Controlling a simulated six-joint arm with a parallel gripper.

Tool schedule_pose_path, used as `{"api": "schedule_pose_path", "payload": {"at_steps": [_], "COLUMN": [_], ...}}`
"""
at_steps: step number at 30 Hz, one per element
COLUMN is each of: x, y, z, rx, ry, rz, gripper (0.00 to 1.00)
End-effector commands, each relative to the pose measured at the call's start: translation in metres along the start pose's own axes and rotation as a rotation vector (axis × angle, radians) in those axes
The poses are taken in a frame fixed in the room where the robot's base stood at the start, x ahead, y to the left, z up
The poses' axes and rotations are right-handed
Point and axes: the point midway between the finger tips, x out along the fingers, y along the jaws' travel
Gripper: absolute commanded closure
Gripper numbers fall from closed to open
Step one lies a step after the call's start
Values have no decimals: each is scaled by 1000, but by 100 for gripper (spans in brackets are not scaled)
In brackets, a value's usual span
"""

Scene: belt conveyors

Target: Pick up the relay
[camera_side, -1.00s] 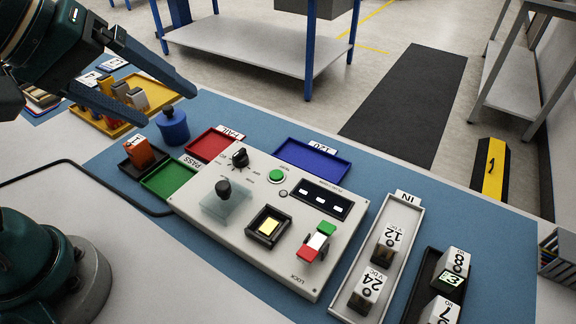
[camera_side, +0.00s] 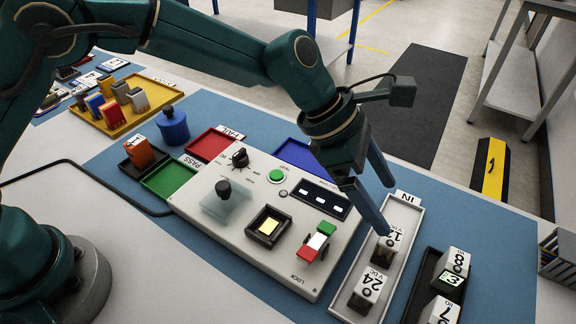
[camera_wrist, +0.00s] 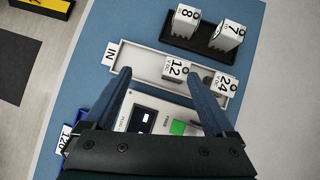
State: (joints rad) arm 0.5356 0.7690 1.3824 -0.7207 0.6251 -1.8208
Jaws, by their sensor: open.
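Two relays stand in the white IN tray (camera_side: 413,232): one marked 12 VDC (camera_side: 386,246) and one marked 24 VDC (camera_side: 366,287). My gripper (camera_side: 388,208) is open and empty above the IN end of the tray, with one fingertip close to the 12 relay. In the wrist view the fingertips (camera_wrist: 158,73) reach over the tray (camera_wrist: 142,62). The 12 relay (camera_wrist: 174,70) shows just beside the right fingertip, and the 24 relay (camera_wrist: 223,84) lies farther right. I cannot tell whether a finger touches the 12 relay.
A test panel (camera_side: 230,225) with knobs, a green button and a red-green rocker stands left of the tray. Blue, red and green bins lie behind and left of the panel.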

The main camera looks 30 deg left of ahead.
Motion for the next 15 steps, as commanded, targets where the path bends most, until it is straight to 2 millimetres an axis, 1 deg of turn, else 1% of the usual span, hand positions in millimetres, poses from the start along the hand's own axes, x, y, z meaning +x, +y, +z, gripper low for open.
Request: {"api": "schedule_pose_path", "payload": {"at_steps": [1, 3, 6, 10, 15], "x": [13, 22, 31, 40, 60], "y": [-8, -17, -24, -26, -27], "z": [-6, -12, -15, -15, -16], "rx": [4, 6, 11, 16, 16], "ry": [19, 38, 50, 50, 51], "rz": [-26, -49, -67, -69, -68], "gripper": [11, 11, 11, 11, 11]}}
